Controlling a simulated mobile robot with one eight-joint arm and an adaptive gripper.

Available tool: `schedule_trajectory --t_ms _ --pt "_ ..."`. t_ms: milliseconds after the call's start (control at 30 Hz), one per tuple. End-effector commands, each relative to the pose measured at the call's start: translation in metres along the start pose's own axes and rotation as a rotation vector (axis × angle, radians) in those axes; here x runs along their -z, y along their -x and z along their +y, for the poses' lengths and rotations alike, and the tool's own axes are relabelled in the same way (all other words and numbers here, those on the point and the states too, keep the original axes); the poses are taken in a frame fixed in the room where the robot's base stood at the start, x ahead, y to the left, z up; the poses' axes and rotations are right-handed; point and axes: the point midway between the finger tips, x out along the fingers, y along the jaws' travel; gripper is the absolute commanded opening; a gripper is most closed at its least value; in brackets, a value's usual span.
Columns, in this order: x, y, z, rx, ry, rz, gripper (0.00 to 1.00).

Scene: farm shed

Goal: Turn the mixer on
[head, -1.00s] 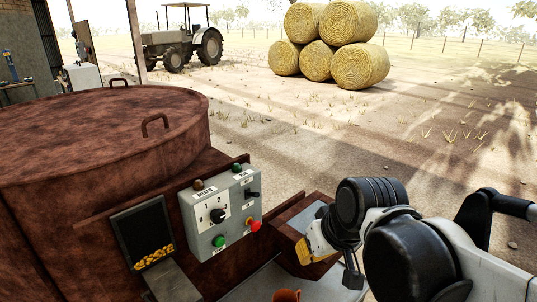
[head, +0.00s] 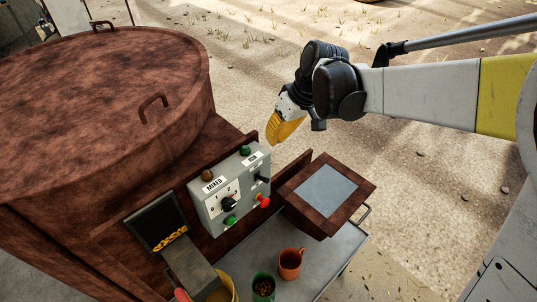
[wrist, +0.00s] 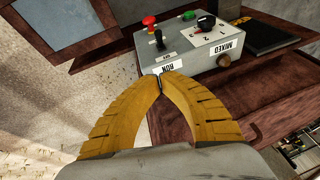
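The rusty brown mixer (head: 90,110) fills the left of the head view. Its grey control box (head: 207,214) has a dial (head: 228,203), a green button (head: 230,220), a red button (head: 263,201) and a black toggle lever (head: 262,179). An amber lamp (head: 207,175) and a green lamp (head: 245,150) sit on top. My gripper (head: 272,143) is above and behind the box's right end, apart from it in the head view. In the wrist view its yellow fingertips (wrist: 160,82) meet with nothing between them, just before the RUN label (wrist: 168,69) and the toggle lever (wrist: 159,38).
A rusty box with a grey top (head: 327,186) stands right of the control box. Below, a metal table (head: 325,255) carries an orange mug (head: 290,263) and a green cup (head: 263,287). Ground at right is open.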

Motion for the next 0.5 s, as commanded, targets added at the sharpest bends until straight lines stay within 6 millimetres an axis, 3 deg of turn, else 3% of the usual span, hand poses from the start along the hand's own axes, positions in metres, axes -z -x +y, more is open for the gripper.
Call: schedule_trajectory --t_ms 267,500 --pt "0.0 -0.006 0.001 -0.001 -0.001 0.001 0.0" --pt "0.0 -0.047 0.001 -0.001 0.0 0.001 0.0"
